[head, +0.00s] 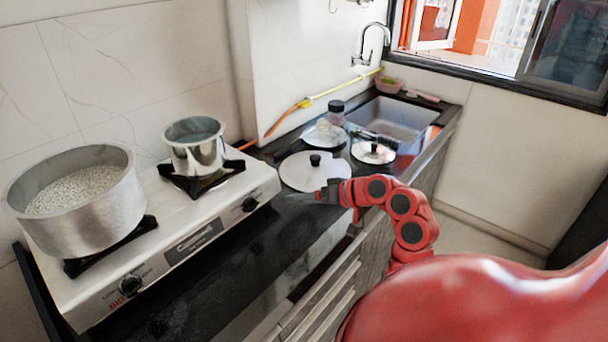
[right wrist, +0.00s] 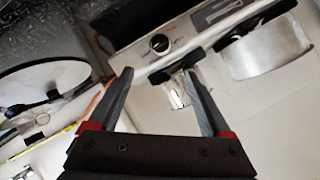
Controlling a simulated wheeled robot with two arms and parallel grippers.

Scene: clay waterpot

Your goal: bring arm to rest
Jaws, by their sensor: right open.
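My right arm reaches in from the lower right of the head view, bent over the counter. My right gripper (head: 312,197) is above the dark counter (head: 255,250), beside the front edge of the large lid (head: 300,172). In the right wrist view its two fingers (right wrist: 160,76) are spread apart with nothing held between them. The small steel pot (right wrist: 178,95) on the stove shows beyond the fingers, partly hidden. My left gripper is in neither view.
The white two-burner stove (head: 215,222) carries a large pot of rice (head: 85,215) and the small steel pot (head: 195,150). A smaller lid (head: 373,153), a jar (head: 336,113) and the sink (head: 395,117) are farther back. The counter before the stove is mostly clear.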

